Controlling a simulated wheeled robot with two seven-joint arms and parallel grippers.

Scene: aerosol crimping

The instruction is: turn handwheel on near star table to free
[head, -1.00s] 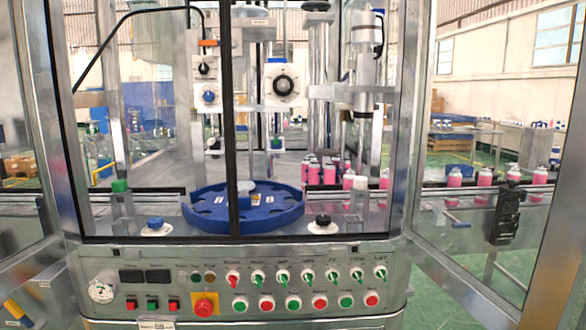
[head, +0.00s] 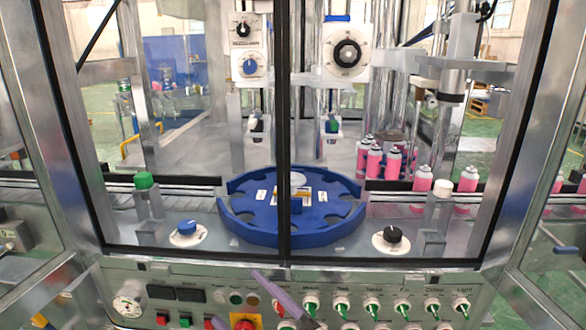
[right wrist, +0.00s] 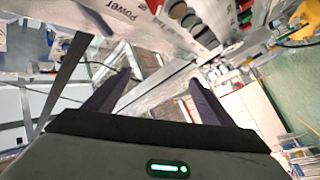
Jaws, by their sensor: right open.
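The blue star table (head: 234,225) with notches in its rim sits inside the machine, behind the front frame. A blue knob (head: 187,227) on a white dial is left of it, and a black knob (head: 392,234) on a white dial is right of it. I cannot tell which knob is the handwheel. My right gripper (head: 280,295) is low in the head view, before the control panel and below the star table, partly cut off. In the right wrist view its two fingers (right wrist: 160,78) are apart with nothing between them. My left gripper is not in view.
A control panel (head: 218,312) with switches and a red emergency button (head: 243,322) runs along the front. A dark vertical post (head: 283,150) crosses before the star table. Pink cans (head: 374,160) stand behind right.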

